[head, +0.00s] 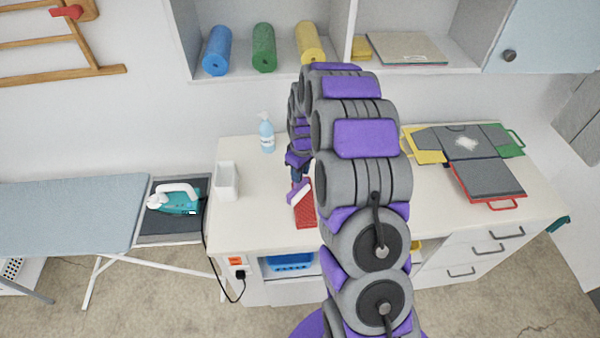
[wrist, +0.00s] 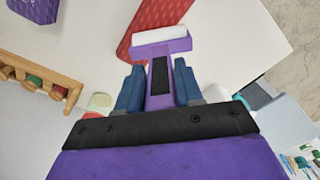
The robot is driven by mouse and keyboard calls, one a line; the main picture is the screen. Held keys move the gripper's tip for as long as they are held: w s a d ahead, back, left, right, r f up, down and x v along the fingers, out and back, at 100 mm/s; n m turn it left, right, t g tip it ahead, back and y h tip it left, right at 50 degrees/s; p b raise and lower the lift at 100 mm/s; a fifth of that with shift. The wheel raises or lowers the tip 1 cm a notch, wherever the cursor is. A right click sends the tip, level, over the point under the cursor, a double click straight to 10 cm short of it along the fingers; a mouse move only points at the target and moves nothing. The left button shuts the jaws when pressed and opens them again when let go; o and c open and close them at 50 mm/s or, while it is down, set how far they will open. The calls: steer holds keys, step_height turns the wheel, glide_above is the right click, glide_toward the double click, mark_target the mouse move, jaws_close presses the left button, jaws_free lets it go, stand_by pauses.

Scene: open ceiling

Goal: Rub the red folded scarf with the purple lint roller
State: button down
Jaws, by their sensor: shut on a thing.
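The red folded scarf (head: 306,211) lies on the white worktop, partly hidden by my arm in the head view. It also shows at the top of the wrist view (wrist: 158,12). My gripper (wrist: 160,82) is shut on the handle of the purple lint roller (wrist: 161,98), with blue fingers on both sides. The white roller head (wrist: 160,36) points away from my gripper and overlaps the near edge of the scarf. I cannot tell if it touches the cloth. In the head view the roller (head: 297,191) shows over the scarf's left side.
A white open container (head: 227,181) and a spray bottle (head: 266,134) stand left on the worktop. Folding boards (head: 488,180) lie at the right. A wooden rack with spools (wrist: 42,82) and a purple patterned item (wrist: 35,8) are left in the wrist view.

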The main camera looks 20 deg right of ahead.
steer(key=d, duration=0.2)
steer(key=s+d, duration=0.1)
steer(key=d, duration=0.1)
steer(key=shift+s, duration=0.1)
steer(key=shift+a, duration=0.1)
steer(key=shift+w+a, duration=0.3)
steer(key=shift+a, duration=0.65)
steer(key=shift+w+a, duration=0.3)
steer(key=shift+a, duration=0.65)
steer(key=shift+r, duration=0.1)
steer(key=shift+r+p, duration=0.3)
steer(key=shift+r, duration=2.7)
